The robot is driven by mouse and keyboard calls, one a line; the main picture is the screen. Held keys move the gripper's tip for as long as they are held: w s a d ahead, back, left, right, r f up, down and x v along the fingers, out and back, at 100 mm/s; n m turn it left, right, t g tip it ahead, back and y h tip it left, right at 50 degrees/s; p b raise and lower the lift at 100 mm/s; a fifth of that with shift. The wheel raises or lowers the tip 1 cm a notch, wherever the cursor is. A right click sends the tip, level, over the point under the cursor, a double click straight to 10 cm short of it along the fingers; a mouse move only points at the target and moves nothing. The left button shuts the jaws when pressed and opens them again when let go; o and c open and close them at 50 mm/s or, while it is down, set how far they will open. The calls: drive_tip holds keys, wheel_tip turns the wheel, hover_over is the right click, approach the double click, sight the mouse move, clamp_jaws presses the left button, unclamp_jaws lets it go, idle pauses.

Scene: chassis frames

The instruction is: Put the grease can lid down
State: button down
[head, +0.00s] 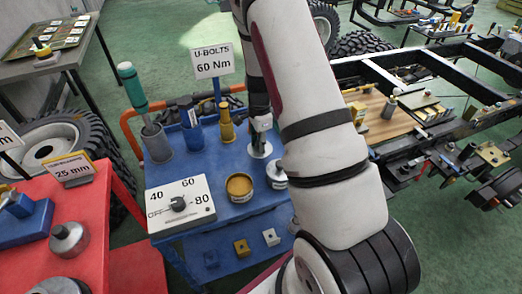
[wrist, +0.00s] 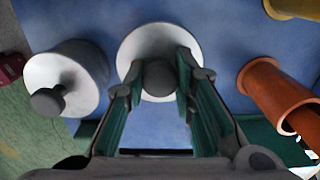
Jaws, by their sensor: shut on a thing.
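My gripper (wrist: 160,75) is shut on the dark knob of a round white lid (wrist: 158,38), the grease can lid. In the head view the lid (head: 260,151) is level, at or just above the blue cart top, behind the cans. I cannot tell whether it touches the surface. An open can with brownish-yellow contents (head: 239,187), which looks like the grease can, stands in front and to the left of the lid. A second, pale can (head: 276,170) stands right of it, partly hidden by my arm. A grey can with a knobbed lid (wrist: 67,80) shows left in the wrist view.
The blue cart (head: 222,208) also carries a dial box (head: 181,205), a yellow bottle-shaped part (head: 227,122) and a grey holder with a green-handled tool (head: 156,143). A red table (head: 92,190) stands left.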

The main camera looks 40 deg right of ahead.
drive_tip(key=shift+f, duration=1.95)
drive_tip(key=shift+f, duration=0.2)
drive_tip(key=c, duration=1.3)
unclamp_jaws()
drive_tip(key=shift+a, duration=0.1)
drive_tip(key=shift+c, duration=0.2)
drive_tip(key=shift+r, duration=0.1)
